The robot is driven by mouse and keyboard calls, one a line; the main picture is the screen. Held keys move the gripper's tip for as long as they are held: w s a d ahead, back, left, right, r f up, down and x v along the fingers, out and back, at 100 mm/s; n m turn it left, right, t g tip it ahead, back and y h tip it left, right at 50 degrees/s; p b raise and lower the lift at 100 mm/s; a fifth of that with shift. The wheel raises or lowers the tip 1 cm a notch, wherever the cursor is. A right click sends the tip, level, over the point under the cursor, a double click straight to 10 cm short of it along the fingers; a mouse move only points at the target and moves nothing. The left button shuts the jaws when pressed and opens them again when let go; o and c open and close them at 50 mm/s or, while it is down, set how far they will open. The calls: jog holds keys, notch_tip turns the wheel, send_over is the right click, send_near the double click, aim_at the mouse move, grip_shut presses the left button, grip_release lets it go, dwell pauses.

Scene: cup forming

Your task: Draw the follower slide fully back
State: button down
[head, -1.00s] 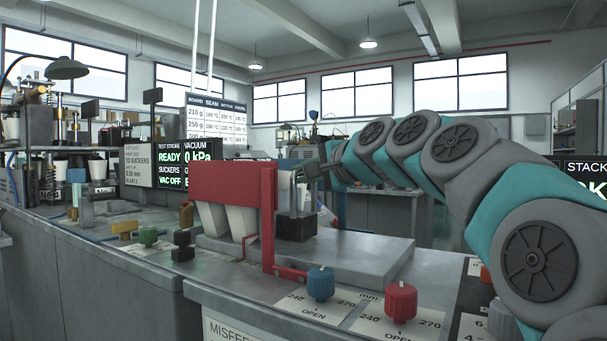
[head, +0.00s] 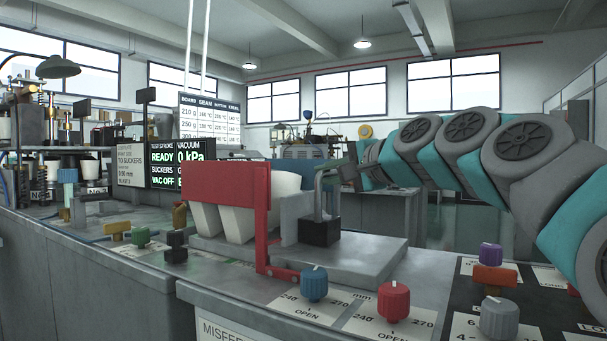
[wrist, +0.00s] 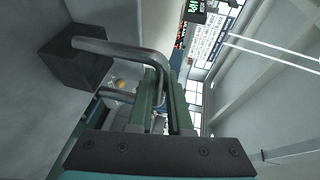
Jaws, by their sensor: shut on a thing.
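The follower slide is a grey upright plate (head: 294,215) joined to a black block (head: 320,232) on a flat grey bed (head: 365,255). A bent metal handle (head: 319,190) rises from the block. My gripper (head: 338,174) comes in from the right at the handle's top. In the wrist view my green fingers (wrist: 160,98) are shut on the handle (wrist: 120,50), with the black block (wrist: 75,62) at upper left.
Blue (head: 314,284), red (head: 393,301), purple (head: 490,254) and grey (head: 498,318) knobs line the front panel. A green knob (head: 140,237) and black knob (head: 176,246) sit at left. The bed right of the black block is clear.

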jog(key=s+d, duration=0.8)
jog(key=d, duration=0.4)
jog(key=shift+f, duration=0.1)
jog(key=c, duration=0.8)
grip_release()
jog(key=shift+d, duration=0.15)
jog(key=shift+c, duration=0.2)
jog(key=shift+s, duration=0.1)
jog(key=v, duration=0.7)
jog(key=shift+s+d+b, duration=0.2)
jog(key=shift+s+b, duration=0.1)
jog(key=shift+s, duration=0.05)
